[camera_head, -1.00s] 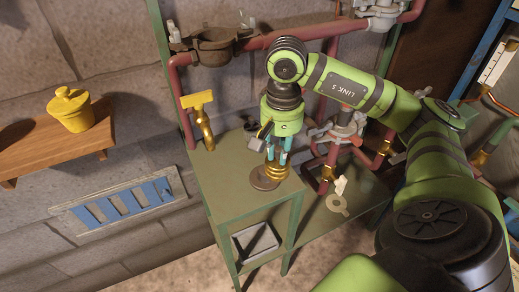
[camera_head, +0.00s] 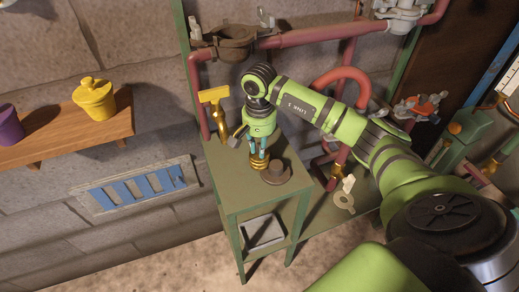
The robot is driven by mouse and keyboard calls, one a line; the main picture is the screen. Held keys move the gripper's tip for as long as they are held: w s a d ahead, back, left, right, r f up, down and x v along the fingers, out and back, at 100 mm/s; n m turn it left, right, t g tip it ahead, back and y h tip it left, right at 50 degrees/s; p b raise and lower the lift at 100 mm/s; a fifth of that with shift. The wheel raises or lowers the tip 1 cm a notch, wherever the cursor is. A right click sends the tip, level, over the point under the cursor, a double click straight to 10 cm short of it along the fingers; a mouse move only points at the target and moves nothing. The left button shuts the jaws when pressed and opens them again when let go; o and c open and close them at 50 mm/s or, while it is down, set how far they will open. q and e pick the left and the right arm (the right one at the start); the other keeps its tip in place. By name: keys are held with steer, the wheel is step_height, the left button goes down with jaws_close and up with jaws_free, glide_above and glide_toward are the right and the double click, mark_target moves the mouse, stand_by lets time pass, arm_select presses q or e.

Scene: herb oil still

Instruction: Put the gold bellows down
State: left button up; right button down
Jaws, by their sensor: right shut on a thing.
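The gold bellows (camera_head: 258,163) is a small ringed gold piece. It is between the fingertips of my right gripper (camera_head: 259,150), which is shut on it and points down over the green table (camera_head: 238,194). The bellows is low over the tabletop, just left of a round brown piece with a raised middle (camera_head: 275,173). I cannot tell whether its underside touches the table. The gripper's fingers hide its upper part. My left gripper is not in view.
A gold T-shaped piece (camera_head: 214,100) stands at the table's back left. Red pipes (camera_head: 350,76) run behind and to the right. A pale key-like piece (camera_head: 345,194) lies on the lower right surface. The table's front left is clear. A wooden shelf (camera_head: 60,137) holds yellow and purple pots.

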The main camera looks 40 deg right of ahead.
step_height(320, 180, down, 2)
steer(key=shift+f+p, duration=0.1)
steer(key=shift+p, duration=0.2)
steer(key=shift+f, duration=0.15)
steer(key=shift+f+b, duration=0.2)
steer(key=shift+b, duration=0.15)
steer(key=c, duration=1.2)
jaws_free()
steer(key=shift+o, duration=0.2)
steer(key=shift+r, duration=0.1)
